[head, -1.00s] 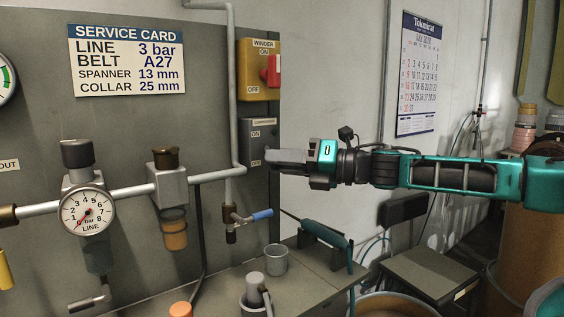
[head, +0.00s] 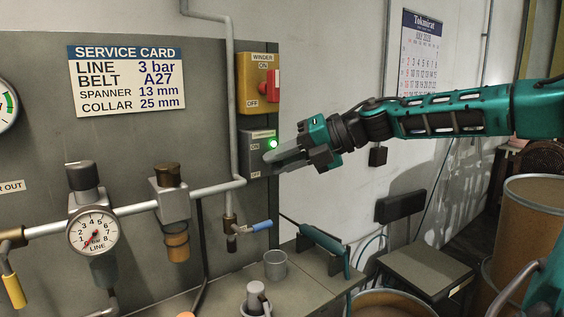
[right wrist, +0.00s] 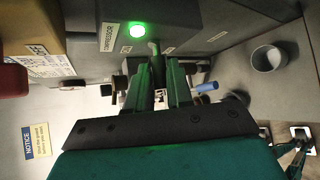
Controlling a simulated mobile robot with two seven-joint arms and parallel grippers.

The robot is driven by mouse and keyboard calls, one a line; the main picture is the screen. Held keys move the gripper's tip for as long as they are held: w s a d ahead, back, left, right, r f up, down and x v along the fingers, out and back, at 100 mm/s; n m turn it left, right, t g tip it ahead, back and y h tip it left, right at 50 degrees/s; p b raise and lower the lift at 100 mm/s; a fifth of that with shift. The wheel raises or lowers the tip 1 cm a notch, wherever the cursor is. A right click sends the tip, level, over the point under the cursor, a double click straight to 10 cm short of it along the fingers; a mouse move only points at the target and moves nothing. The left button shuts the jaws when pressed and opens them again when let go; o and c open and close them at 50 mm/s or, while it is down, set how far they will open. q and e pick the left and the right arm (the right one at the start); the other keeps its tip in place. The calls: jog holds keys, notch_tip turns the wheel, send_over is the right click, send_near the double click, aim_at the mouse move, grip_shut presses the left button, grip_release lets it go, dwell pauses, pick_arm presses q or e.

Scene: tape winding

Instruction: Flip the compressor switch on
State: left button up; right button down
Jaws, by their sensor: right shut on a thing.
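The compressor switch box (head: 251,160) is grey and sits on the right edge of the panel, with ON above and OFF below. A green lamp (head: 273,143) on it is lit, and it glows in the right wrist view (right wrist: 138,31) too. My right gripper (head: 272,158) is at the box's front, its fingers pointing left at the lower half. In the right wrist view, the gripper (right wrist: 158,68) is shut on the small grey switch lever (right wrist: 154,47). In the head view the fingers hide the lever. My left gripper is not in view.
The yellow winder switch box (head: 251,84) with a red handle is just above. A pipe (head: 231,110) runs left of both boxes. The line gauge (head: 93,232) has its needle near zero. A bench with a grey cup (head: 276,265) is below.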

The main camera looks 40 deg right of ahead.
jog(key=r+m+g, duration=0.1)
jog(key=g, duration=0.1)
jog(key=w+r+m+g, duration=0.1)
jog(key=g, duration=0.1)
jog(key=shift+d+r+g, duration=0.1)
jog(key=shift+r+g, duration=0.1)
jog(key=shift+g, duration=0.1)
jog(key=shift+w+r, duration=0.1)
dwell(0.5)
jog(key=c, duration=1.1)
grip_release()
jog(key=v, duration=1.3)
jog(key=shift+r, duration=0.1)
